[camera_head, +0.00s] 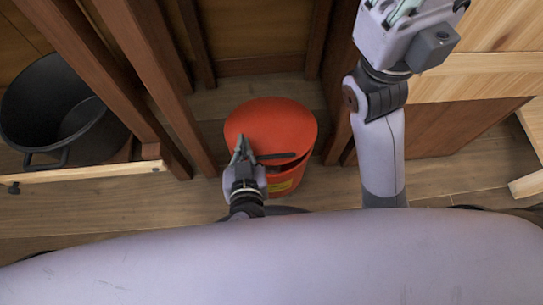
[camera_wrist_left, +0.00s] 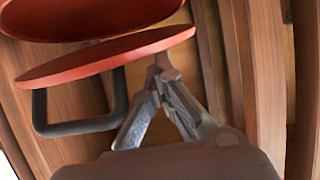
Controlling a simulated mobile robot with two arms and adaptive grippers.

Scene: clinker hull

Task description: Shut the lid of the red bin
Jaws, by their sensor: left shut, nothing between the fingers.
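The red bin (camera_head: 292,175) stands on the floor in the middle of the head view, with a yellow label low on its front. Its red lid (camera_head: 270,122) is tilted, and a dark gap shows between lid and bin at the near right. In the left wrist view the lid (camera_wrist_left: 105,58) is a thin disc apart from the bin (camera_wrist_left: 85,15), with a dark loop handle (camera_wrist_left: 78,127) on it. My left gripper (camera_head: 240,146) is shut and empty at the lid's near-left part. Its fingertips (camera_wrist_left: 161,70) are close to the lid's edge; contact is unclear. My right gripper (camera_head: 408,8) is partly cut off at the top.
A black pot (camera_head: 62,105) stands at the left behind a wooden rail (camera_head: 90,173). Dark wooden posts (camera_head: 160,80) rise left of the bin. Wooden furniture (camera_head: 480,70) stands at the right. Floor (camera_head: 120,205) is clear at the near left.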

